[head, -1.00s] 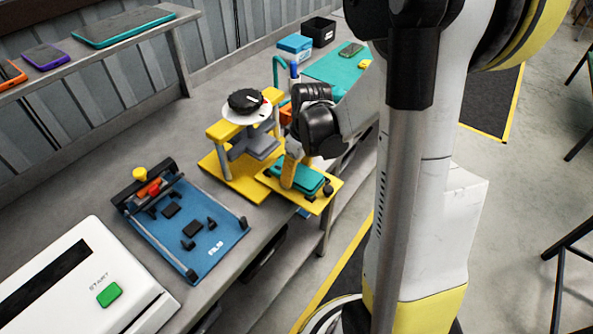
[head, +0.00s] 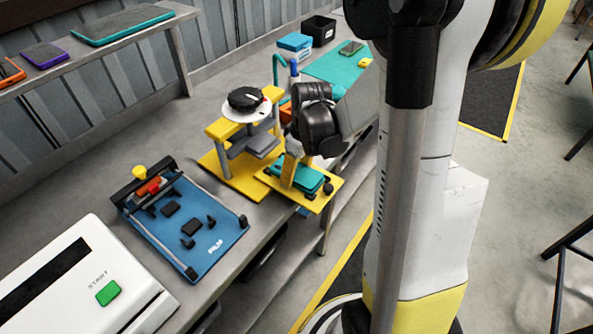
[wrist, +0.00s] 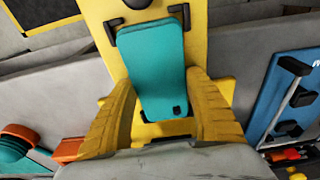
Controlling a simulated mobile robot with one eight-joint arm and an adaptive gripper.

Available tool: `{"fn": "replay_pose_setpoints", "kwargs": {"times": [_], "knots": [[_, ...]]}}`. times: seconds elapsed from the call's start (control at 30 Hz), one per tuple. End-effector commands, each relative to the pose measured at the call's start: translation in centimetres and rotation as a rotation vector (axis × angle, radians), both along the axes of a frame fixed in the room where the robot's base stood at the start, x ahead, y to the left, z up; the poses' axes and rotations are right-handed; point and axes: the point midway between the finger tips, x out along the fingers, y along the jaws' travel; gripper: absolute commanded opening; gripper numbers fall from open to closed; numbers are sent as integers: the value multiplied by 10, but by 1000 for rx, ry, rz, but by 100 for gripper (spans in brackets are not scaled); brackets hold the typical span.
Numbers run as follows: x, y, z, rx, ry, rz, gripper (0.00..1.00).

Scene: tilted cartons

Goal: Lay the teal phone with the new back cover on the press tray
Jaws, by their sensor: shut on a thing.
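The teal phone (head: 311,180) is at the yellow press tray (head: 326,200), back cover upward, with its camera hole at the near end in the wrist view (wrist: 157,62). My gripper (wrist: 163,98) has its yellow fingers on the phone's two long sides, shut on it. In the head view my gripper (head: 292,172) hides part of the phone. Black corner stops (wrist: 177,10) stand around the phone's far end. The phone looks flat and low over the tray; I cannot tell whether it fully rests there.
The yellow press (head: 217,130) with a black knob stands just left of the tray. A blue fixture (head: 205,245) and a white machine with a green button (head: 108,293) are in front left. A teal mat (head: 335,66) lies behind.

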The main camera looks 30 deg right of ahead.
Motion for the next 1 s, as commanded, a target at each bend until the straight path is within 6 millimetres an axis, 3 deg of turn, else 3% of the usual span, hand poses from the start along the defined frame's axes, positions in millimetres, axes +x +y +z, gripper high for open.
{"fn": "replay_pose_setpoints", "kwargs": {"times": [0.27, 0.3, 0.37, 0.4, 0.77, 1.0], "knots": [[0, 0, 0, 0, 0, 0, 25], [0, 0, 0, 0, 0, 0, 65], [0, 0, 0, 0, 0, 0, 84], [0, 0, 0, 0, 0, 0, 86], [-1, 0, 6, 0, 0, 0, 86], [-8, -2, 50, 0, 0, -1, 86]]}}
